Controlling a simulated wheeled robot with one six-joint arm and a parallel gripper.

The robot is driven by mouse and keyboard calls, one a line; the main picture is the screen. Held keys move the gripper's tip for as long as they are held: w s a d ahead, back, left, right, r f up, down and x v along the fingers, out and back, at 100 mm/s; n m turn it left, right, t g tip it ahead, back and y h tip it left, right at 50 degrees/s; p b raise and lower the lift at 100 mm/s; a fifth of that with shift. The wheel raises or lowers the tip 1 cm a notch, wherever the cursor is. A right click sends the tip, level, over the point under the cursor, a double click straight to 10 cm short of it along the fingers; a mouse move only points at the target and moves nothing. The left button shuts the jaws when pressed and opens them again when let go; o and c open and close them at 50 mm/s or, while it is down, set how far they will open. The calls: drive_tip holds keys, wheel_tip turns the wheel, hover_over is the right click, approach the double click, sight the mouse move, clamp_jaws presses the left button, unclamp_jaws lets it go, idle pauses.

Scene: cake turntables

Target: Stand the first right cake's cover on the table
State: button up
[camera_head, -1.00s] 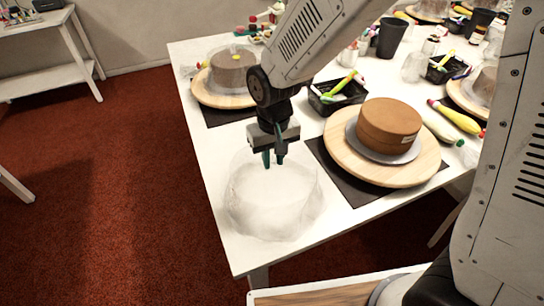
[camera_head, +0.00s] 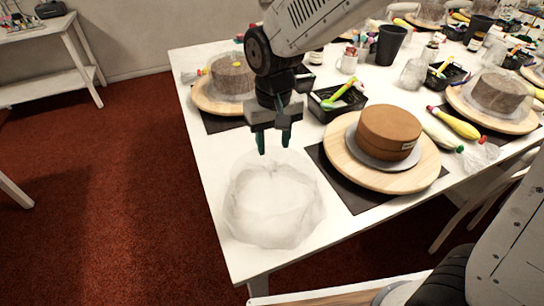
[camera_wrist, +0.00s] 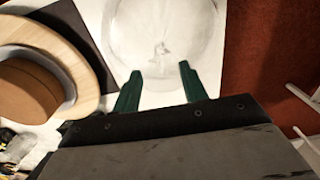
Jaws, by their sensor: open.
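The clear cake cover (camera_head: 273,200) stands on the white table near its front left corner, beside the first right cake. It also shows in the wrist view (camera_wrist: 160,30) beyond my fingertips. The brown cake (camera_head: 390,132) is uncovered on its round wooden turntable (camera_head: 345,160); it shows at the left of the wrist view (camera_wrist: 28,92). My gripper (camera_head: 274,142) is open and empty above the back edge of the cover, with its two green fingers pointing down. The fingers look apart from the cover.
Behind my gripper a covered cake (camera_head: 232,72) stands on another turntable. A black tray (camera_head: 338,102) with a green-handled tool lies behind the brown cake. Another covered cake (camera_head: 497,92) is at the right. The table's left strip is bare.

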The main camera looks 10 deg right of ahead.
drive_tip(key=s+d+r+m, duration=0.2)
drive_tip(key=s+d+r, duration=0.5)
drive_tip(key=d+r, duration=0.45)
drive_tip(key=s+d+m+t, duration=0.1)
drive_tip(key=s+d, duration=0.8)
drive_tip(key=s, duration=0.3)
drive_tip(key=shift+s+f, duration=0.15)
drive_tip(key=shift+s, duration=0.1)
